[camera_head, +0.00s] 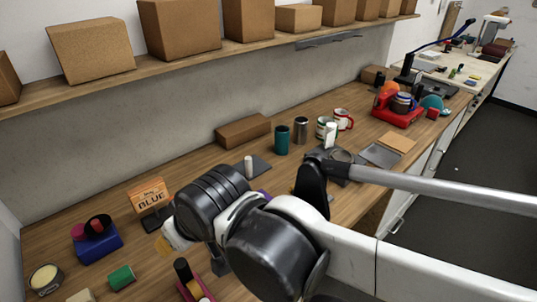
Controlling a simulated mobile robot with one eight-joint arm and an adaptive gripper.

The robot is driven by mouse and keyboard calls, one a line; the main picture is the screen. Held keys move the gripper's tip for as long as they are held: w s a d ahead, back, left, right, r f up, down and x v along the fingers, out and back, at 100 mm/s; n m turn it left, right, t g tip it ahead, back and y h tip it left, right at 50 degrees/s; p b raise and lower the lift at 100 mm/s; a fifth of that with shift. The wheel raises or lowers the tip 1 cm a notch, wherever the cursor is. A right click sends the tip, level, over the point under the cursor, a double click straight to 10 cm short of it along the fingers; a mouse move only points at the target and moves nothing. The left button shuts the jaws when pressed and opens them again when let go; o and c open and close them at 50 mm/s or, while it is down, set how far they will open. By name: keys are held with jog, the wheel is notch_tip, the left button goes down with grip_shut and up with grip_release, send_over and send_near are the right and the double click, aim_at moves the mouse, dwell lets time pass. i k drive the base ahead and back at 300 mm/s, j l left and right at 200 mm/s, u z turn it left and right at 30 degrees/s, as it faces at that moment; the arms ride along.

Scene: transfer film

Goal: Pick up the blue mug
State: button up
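No mug that I can clearly call blue shows in the head view. A dark banded mug or jar (402,104) stands on a red tray (386,113) at the back right; its exact colour is hard to tell. A white mug with a red handle (343,119) and a pale mug with dark marks (322,126) stand at mid-bench. A teal tumbler (282,141) stands left of them. My arm fills the lower middle and right. I cannot make out my gripper's fingers, and part of the bench is hidden behind the arm.
An orange BLUE box (149,194), a blue box (97,243) and a green cylinder (121,277) lie at left. A shelf with cardboard boxes (180,27) overhangs the bench's back. Floor (480,195) is clear at right.

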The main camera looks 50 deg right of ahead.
aim_at(404, 98)
jog(key=z, duration=2.65)
